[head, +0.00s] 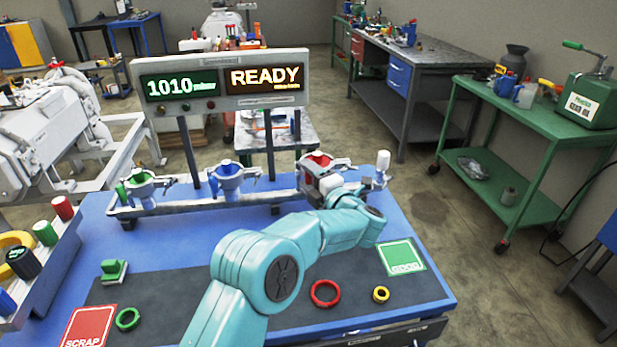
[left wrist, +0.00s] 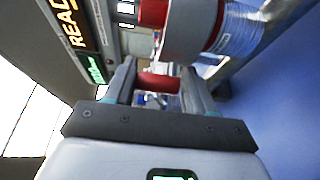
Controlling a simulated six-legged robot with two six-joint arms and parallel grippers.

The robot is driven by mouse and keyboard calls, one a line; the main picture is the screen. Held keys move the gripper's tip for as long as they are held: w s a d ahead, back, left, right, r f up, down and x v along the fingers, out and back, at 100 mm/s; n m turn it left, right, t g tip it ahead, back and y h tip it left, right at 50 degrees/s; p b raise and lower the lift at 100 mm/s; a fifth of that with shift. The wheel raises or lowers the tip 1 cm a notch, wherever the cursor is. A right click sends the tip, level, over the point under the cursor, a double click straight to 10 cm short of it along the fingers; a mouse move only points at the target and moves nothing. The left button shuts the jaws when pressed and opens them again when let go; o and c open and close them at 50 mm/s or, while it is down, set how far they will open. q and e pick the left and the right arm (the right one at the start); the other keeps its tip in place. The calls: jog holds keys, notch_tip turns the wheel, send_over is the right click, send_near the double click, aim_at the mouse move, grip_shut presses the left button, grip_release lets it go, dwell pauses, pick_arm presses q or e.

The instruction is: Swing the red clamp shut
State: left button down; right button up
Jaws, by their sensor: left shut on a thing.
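A larger red and grey round part (left wrist: 192,25) is just beyond the fingers. The arm and gripper partly hide the fitting, so I cannot tell how far the clamp is swung.
Blue (head: 229,177) and green (head: 141,184) fittings stand left along the rail. The display (head: 225,80) above reads 1010 mbar and READY. Red (head: 325,293), yellow (head: 380,294) and green (head: 128,318) rings lie on the dark mat. A white-capped post (head: 382,162) stands right of the clamp.

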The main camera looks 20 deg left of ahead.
pick_arm(q)
jog(key=c, duration=0.5)
grip_release()
jog(key=shift+r, duration=0.55)
jog(key=shift+c, duration=0.2)
jog(key=shift+f, duration=0.15)
jog(key=shift+f, duration=0.1)
jog(key=shift+d, duration=0.15)
jog(key=shift+s+d+f, duration=0.1)
jog(key=shift+s+d, duration=0.1)
jog(key=shift+d, duration=0.1)
jog(key=b+v, duration=0.2)
jog(key=v, duration=1.3)
jog(key=shift+s+d, duration=0.15)
jog(key=shift+s, duration=0.05)
